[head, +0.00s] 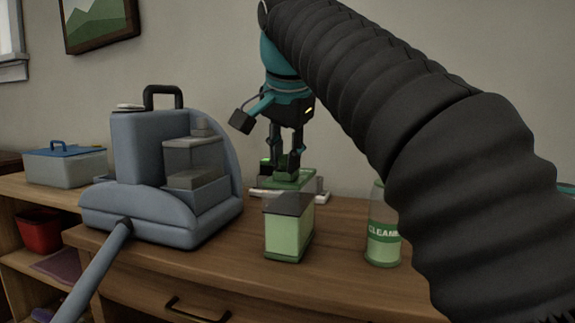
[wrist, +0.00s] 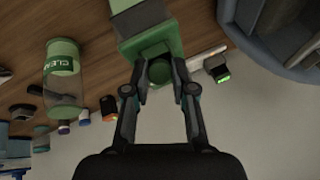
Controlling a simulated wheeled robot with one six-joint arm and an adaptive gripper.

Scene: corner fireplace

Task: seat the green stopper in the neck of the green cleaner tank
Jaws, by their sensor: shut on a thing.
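The green cleaner tank (head: 289,232) stands on the wooden counter, with pale green liquid below, a clear grey upper part and a green top (head: 300,182). My gripper (head: 287,163) points down right above that top. In the wrist view, my gripper (wrist: 158,75) is shut on the round green stopper (wrist: 158,70), which lines up over the tank's green top (wrist: 150,45). The neck is hidden behind the stopper and fingers. I cannot tell whether the stopper is inside the neck or just above it.
A blue-grey cleaning machine (head: 150,200) with a hose stands left of the tank. A cleaner bottle (head: 383,235) stands to the right. A small device with a green light (wrist: 220,68) lies behind the tank. A grey box (head: 65,165) is far left.

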